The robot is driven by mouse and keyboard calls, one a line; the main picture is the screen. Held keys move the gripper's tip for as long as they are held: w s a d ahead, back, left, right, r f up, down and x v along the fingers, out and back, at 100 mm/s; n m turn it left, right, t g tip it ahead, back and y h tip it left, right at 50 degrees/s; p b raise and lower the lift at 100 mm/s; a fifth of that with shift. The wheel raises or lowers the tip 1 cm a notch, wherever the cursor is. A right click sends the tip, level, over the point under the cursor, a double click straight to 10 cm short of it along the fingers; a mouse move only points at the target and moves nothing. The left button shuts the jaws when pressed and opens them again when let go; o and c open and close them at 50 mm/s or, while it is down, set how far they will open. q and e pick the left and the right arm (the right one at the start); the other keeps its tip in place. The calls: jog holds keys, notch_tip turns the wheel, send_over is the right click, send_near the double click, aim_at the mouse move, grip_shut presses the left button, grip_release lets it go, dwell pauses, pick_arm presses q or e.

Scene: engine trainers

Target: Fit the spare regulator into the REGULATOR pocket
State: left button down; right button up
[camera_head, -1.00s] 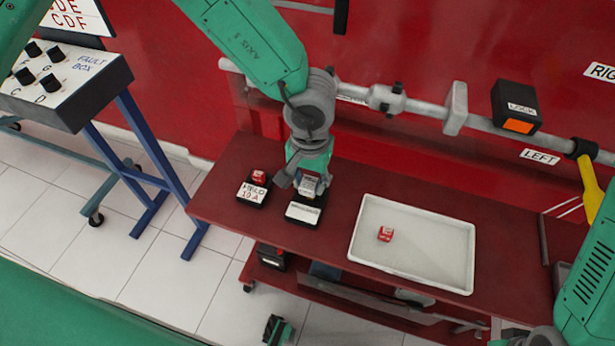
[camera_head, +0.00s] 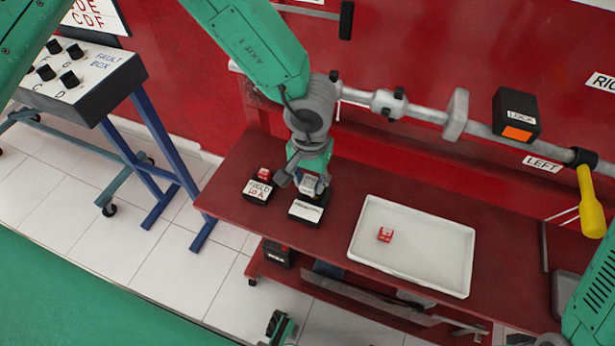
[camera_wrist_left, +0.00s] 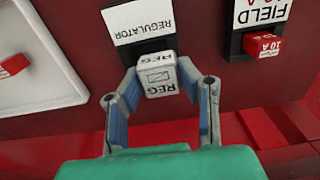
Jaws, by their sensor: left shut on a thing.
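The spare regulator is a pale block marked REG (camera_wrist_left: 158,77). My left gripper (camera_head: 308,184) is shut on it; in the left wrist view its two fingers (camera_wrist_left: 160,88) press the block's sides. The block is at the black REGULATOR pocket (camera_wrist_left: 152,47), beside its white label; it also shows in the head view below my left gripper, at the black holder (camera_head: 306,210). I cannot tell how deep the block sits in the pocket, as the block and fingers hide the opening. My right gripper is not in view.
A FIELD 10 A holder (camera_head: 257,192) with a red fuse stands just left of the pocket. A white tray (camera_head: 362,232) with a red block (camera_head: 385,235) lies to the right on the red bench (camera_head: 235,180). A rail runs behind the bench.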

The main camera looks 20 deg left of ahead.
pick_arm(q)
jog(key=shift+a+f, duration=0.15)
jog(key=shift+a, duration=0.4)
jog(key=shift+f, duration=0.2)
jog(key=shift+d+f, duration=0.3)
jog(key=shift+d, duration=0.65)
jog(key=shift+a+f, duration=0.1)
jog(key=shift+a, duration=0.35)
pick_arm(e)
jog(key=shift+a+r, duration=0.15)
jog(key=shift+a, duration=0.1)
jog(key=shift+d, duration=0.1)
pick_arm(q)
jog(key=shift+d+f, duration=0.15)
jog(key=shift+d, duration=0.15)
jog(key=shift+p, duration=0.3)
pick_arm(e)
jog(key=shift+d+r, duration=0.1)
